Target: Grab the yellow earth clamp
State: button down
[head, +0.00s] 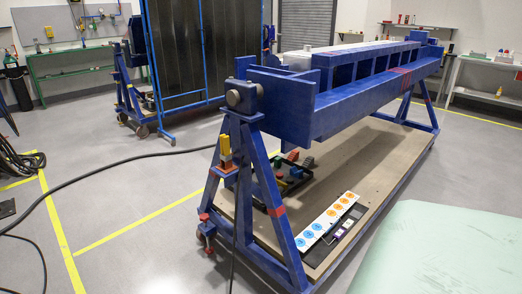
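A small yellow piece (225,146), which looks like the yellow earth clamp, stands upright at the near left end of the blue rotary jig (345,105). It sits just above a small blue bracket on the jig's near A-shaped leg (244,190). Something red and dark shows directly below the yellow piece. It is too small to make out its jaws or handles. A black cable (95,172) runs across the floor towards this spot, and a dark line hangs down beside the leg. My gripper is not in view.
Under the jig, a brown board (345,170) holds a dark tray of coloured pieces (292,172) and a strip with blue and orange discs (327,221). A pale green surface (440,255) fills the lower right. Dark screens (205,50) stand behind. Grey floor left of the jig is mostly free.

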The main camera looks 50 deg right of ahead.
aim_at(226, 158)
jog(key=z, duration=1.3)
